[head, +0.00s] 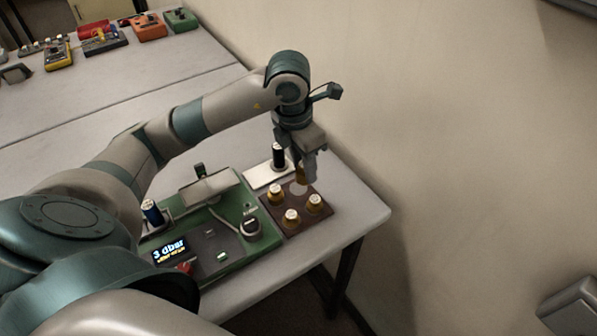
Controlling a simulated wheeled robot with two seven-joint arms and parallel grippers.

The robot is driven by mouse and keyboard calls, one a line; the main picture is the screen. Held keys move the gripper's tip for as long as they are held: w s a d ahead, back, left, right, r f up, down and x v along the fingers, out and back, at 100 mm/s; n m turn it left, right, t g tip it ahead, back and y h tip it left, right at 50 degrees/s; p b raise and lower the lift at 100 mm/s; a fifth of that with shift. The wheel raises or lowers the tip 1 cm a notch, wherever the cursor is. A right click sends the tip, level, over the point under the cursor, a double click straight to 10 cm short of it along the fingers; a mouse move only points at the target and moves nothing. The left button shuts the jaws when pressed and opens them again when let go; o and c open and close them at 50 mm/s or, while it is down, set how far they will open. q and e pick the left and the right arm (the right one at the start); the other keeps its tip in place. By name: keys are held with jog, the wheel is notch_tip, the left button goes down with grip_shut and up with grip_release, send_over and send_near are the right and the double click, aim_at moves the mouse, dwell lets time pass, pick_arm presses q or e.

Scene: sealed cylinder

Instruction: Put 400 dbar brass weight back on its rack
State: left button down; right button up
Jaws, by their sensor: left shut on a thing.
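My left gripper (309,172) points down over the back of the dark brown rack (296,228) and is shut on a brass weight (299,175). That weight is mostly hidden by the fingers. Below and beside it a pale round spot shows on the rack; I cannot tell whether the weight touches the rack. Three other brass weights with pale tops stand on the rack: one at the left (275,193), one at the right (314,204) and one at the front (291,217). No markings on the weights can be read. My right gripper is not in view.
A green instrument (225,262) with a display reading "3 dbar" (170,251) stands left of the rack. The wall is close on the right. Several devices sit on the far table.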

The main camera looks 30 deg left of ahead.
pick_arm(q)
jog(key=shift+w+a+f, duration=0.15)
jog(key=shift+a+f, duration=0.1)
jog(key=shift+a, duration=0.4)
jog(key=shift+w+a+f, duration=0.15)
jog(key=shift+a+f, duration=0.2)
jog(key=shift+a, duration=0.05)
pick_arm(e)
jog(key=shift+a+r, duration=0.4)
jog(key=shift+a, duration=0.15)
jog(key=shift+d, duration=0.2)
pick_arm(q)
jog(key=shift+f+p, duration=0.2)
jog(key=shift+p, duration=0.1)
notch_tip(320, 180, down, 2)
jog(key=shift+f+p, duration=0.2)
jog(key=shift+p, duration=0.45)
jog(key=shift+f, duration=0.6)
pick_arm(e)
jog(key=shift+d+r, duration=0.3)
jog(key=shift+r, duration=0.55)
pick_arm(q)
jog(key=shift+f, duration=0.1)
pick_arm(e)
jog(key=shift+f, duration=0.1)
